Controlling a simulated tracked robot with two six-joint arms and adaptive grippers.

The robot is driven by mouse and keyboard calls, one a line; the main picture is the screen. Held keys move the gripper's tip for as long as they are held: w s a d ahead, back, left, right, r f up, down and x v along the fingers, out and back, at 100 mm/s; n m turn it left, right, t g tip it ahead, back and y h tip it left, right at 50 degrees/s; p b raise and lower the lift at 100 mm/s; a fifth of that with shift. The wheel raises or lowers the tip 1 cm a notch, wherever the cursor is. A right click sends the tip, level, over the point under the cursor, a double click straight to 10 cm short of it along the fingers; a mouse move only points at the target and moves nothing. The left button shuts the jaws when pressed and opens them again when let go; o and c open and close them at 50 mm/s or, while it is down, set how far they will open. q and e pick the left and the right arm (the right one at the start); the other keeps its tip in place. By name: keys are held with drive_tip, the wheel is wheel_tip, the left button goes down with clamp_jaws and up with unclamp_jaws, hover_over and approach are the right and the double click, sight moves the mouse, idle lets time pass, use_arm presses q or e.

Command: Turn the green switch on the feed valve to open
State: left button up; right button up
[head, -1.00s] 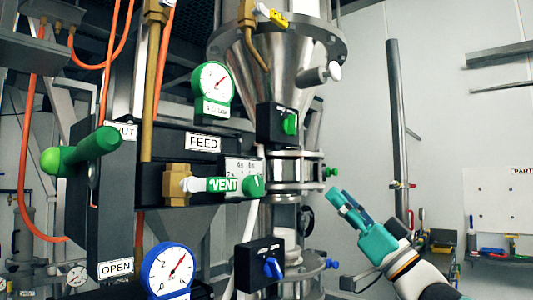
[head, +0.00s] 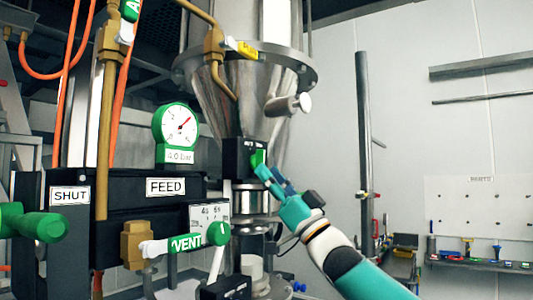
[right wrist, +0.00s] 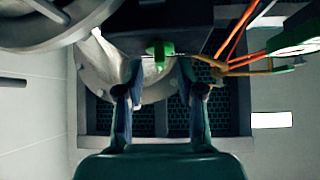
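The small green switch (head: 258,158) is on the front of a black box (head: 236,160) below the steel hopper cone. My right gripper (head: 262,172) reaches it from the lower right, its fingertips at the switch and partly covering it. In the right wrist view the green switch (right wrist: 160,52) sits between and just beyond the two spread fingertips (right wrist: 160,72). There is a visible gap on each side, so the gripper is open and not closed on it. The switch's position marking is too small to read. My left gripper is not in view.
A black panel with a FEED label (head: 166,187) and a green gauge (head: 176,125) stands left. A VENT lever (head: 187,243) and a thick green handle (head: 35,224) by the SHUT label stick out there. A steel stub (head: 287,104) juts out above the switch. Right of my arm is free room.

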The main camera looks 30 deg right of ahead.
sight(259, 161)
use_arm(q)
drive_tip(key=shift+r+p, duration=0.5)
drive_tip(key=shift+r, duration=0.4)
use_arm(e)
drive_tip(key=shift+x, duration=1.2)
